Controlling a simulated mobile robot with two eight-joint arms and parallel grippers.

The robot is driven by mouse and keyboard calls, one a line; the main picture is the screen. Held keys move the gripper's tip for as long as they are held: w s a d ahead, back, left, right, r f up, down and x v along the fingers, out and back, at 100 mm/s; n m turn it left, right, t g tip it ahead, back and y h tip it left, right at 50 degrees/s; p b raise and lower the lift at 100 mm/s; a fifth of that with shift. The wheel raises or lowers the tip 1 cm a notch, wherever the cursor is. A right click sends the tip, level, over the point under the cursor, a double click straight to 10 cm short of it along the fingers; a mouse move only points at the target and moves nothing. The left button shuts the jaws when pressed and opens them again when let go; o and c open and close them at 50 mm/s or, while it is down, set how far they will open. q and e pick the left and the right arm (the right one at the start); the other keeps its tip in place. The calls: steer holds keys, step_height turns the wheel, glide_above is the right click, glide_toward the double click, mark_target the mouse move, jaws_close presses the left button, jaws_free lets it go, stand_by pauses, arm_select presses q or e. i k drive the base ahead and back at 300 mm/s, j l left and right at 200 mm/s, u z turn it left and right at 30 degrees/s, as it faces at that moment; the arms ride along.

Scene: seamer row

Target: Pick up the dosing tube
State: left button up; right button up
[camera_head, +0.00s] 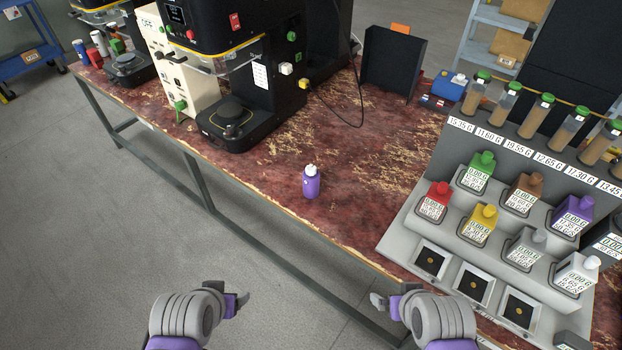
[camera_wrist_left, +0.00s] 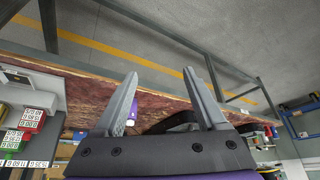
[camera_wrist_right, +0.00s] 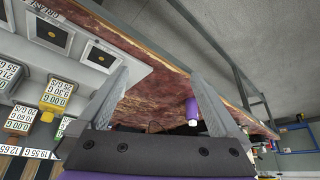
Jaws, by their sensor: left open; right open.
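Several tubes with green caps and brown contents (camera_head: 539,113) lean in a row at the back of the grey rack, each above a weight label. I cannot tell which one is the dosing tube. A small purple bottle with a white cap (camera_head: 311,183) stands upright on the worn red bench, and it also shows in the right wrist view (camera_wrist_right: 191,110). My left gripper (camera_head: 238,304) is open and empty in front of the bench. My right gripper (camera_head: 382,302) is open and empty near the bench's front edge. Neither touches a tube or the bottle.
The grey rack (camera_head: 408,243) holds coloured bottles and square pads on the right. A black seaming machine (camera_head: 243,128) stands at back left, with a cable behind it. A black upright panel (camera_head: 393,76) and a blue device (camera_head: 449,86) stand at the back. The bench around the purple bottle is clear.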

mark_target(310, 184)
steer(key=i+j, duration=0.7)
steer(key=j, duration=0.25)
steer(key=i+j+z, duration=0.1)
steer(key=z, duration=0.3)
steer(key=i+j+z, duration=0.1)
steer(key=j+z, duration=0.15)
steer(key=z, duration=0.15)
steer(key=j+z, duration=0.25)
steer(key=z, duration=0.15)
steer(key=i, duration=0.05)
